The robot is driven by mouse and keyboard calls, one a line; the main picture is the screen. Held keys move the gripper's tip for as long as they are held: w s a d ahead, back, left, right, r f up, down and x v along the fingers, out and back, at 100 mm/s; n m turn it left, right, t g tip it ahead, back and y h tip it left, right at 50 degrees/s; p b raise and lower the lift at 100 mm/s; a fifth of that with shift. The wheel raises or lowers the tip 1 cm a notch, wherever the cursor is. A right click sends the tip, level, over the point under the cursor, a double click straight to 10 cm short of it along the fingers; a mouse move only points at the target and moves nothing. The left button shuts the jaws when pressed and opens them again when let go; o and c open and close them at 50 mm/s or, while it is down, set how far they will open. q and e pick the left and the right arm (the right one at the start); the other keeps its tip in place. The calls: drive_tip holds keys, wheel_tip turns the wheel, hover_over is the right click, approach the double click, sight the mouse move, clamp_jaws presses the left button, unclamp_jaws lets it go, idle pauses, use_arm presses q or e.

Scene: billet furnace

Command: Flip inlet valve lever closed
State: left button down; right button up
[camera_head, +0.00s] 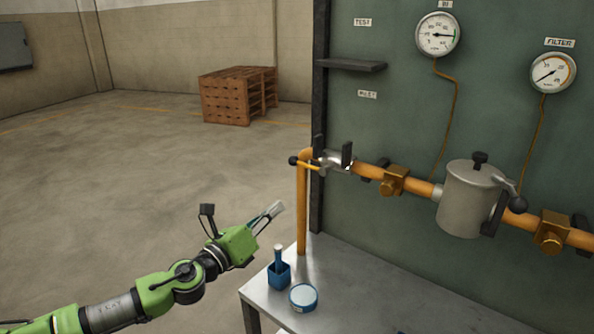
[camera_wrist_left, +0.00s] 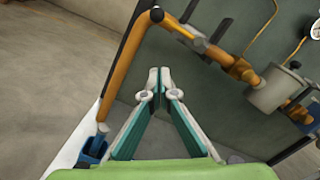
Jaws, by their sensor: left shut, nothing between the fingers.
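The inlet valve (camera_head: 333,162) is a silver body on the orange pipe at the left end of the green panel. Its lever (camera_head: 308,165) is yellow with a black ball knob and lies roughly along the pipe, knob to the left. The knob also shows in the left wrist view (camera_wrist_left: 157,15), at the top. My left gripper (camera_head: 277,207) is below and left of the lever, apart from it. In the left wrist view the fingertips (camera_wrist_left: 159,73) meet, shut with nothing between them. My right gripper is not in view.
A vertical orange pipe (camera_head: 302,210) stands between the gripper and the panel. A metal bench (camera_head: 365,290) below holds a blue container (camera_head: 279,275) and a round blue-rimmed tin (camera_head: 303,296). A filter pot (camera_head: 468,200) and gauges are to the right. Open floor lies left.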

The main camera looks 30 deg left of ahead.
sight(307, 165)
use_arm(q)
drive_tip(key=w+a+r+p, duration=0.2)
drive_tip(key=w+r+p, duration=0.2)
drive_tip(key=w, duration=0.6)
drive_tip(key=shift+w+p, duration=0.25)
drive_tip(key=shift+p, duration=0.15)
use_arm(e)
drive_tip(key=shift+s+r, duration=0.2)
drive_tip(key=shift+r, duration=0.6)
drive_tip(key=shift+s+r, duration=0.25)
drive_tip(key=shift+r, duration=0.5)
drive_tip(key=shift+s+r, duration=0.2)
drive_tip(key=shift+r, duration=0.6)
